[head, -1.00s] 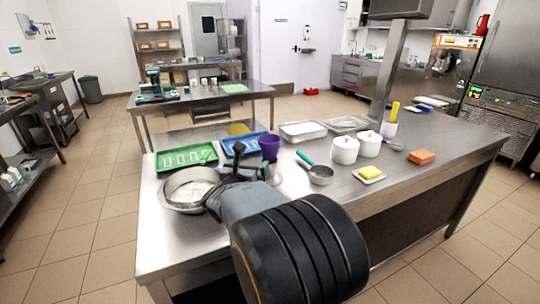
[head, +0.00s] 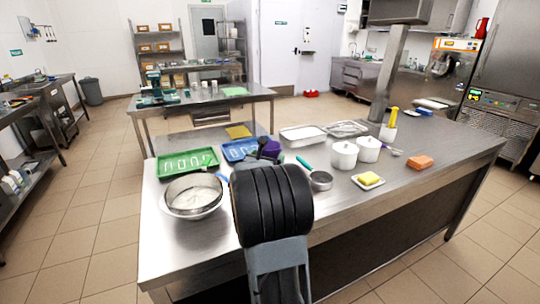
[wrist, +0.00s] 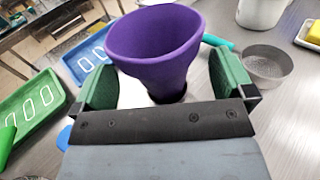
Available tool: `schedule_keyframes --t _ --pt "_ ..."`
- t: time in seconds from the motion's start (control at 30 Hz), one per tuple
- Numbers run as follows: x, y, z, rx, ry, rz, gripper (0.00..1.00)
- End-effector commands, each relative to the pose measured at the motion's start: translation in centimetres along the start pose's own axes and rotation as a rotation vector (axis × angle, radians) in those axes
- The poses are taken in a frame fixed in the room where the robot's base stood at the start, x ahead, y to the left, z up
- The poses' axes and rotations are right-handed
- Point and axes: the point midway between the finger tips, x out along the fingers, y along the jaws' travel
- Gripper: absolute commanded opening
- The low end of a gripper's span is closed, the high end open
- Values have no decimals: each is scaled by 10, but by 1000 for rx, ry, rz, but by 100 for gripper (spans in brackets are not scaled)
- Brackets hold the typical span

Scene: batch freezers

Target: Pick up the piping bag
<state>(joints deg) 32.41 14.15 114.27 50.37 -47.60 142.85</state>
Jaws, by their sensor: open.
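The piping bag is the purple, wide-mouthed cone (wrist: 155,38) in the wrist view, upright with its narrow end down. It also shows in the head view (head: 272,148), partly behind my arm, at the far side of the steel table. My gripper (wrist: 168,88) is open, with one green finger on each side of the bag's lower part. I cannot tell whether either finger touches it. The bag's lower tip is hidden behind the gripper's dark front plate. In the head view my arm hides most of the gripper.
A green tray (head: 163,171) and a blue tray (head: 231,156) lie left of the bag. A sieve over a bowl (head: 194,196) stands nearer. A metal sieve cup (head: 320,181) with a teal handle and white pots (head: 343,156) stand right.

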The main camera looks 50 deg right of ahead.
Motion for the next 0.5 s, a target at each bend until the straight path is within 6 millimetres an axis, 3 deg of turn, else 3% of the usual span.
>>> schedule_keyframes --t 0.2,0.47,0.5 --pt "19 0 1 0 0 1 100" --pt "20 0 0 0 0 2 100" --pt "20 0 0 0 0 2 96"
